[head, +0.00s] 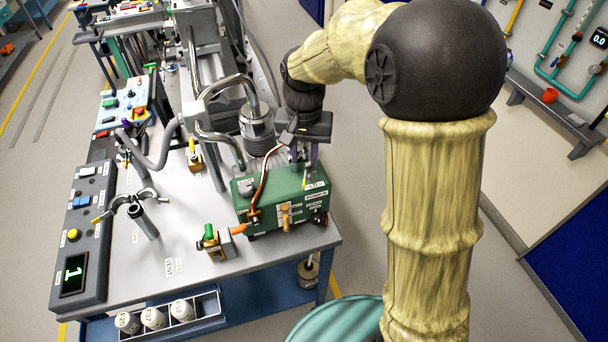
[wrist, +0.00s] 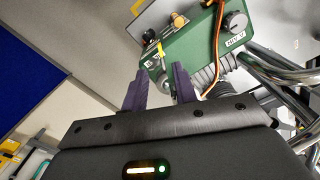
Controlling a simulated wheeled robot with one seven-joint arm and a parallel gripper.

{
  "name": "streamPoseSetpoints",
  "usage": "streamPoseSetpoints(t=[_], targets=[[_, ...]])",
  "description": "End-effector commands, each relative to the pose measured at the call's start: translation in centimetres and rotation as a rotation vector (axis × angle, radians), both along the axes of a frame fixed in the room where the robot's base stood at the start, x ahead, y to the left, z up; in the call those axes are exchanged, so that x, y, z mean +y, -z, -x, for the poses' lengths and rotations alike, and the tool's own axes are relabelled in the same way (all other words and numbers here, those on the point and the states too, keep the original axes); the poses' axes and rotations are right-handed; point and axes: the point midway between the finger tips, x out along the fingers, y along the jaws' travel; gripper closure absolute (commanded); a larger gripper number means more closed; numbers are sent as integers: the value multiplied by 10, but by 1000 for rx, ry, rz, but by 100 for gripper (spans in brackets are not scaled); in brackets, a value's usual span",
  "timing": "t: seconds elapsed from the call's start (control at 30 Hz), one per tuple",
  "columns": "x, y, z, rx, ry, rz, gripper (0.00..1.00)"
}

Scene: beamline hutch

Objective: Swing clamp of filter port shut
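The green box (head: 283,203) stands on the bench near its front right corner, with a label reading "FILTER" at its upper right edge. My gripper (head: 304,166) is above that edge, pointing down, with two purple fingers. In the wrist view my gripper (wrist: 160,80) is open, with a clear gap between the fingers. A small yellow-tipped metal part (wrist: 160,50), perhaps the filter port's clamp, lies at the green box's (wrist: 197,48) edge just beyond the fingertips. I see nothing held. Whether the clamp is open or shut is too small to tell.
A copper-coloured cable (head: 264,177) runs over the box front. A metal bellows with bent pipes (head: 257,128) stands close left of my gripper. A brass fitting with a green knob (head: 214,243) is at the box's left.

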Motion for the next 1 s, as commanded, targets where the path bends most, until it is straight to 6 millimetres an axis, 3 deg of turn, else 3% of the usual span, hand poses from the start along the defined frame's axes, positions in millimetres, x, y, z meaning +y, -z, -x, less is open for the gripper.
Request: streamPoseSetpoints(t=[0.4, 0.6, 0.83, 1.0], targets=[[0, 70, 0, 3, -1, 2, 72], [0, 84, 0, 0, -1, 1, 72], [0, 84, 0, -1, 0, 0, 72], [0, 84, 0, -1, 0, 0, 100]])
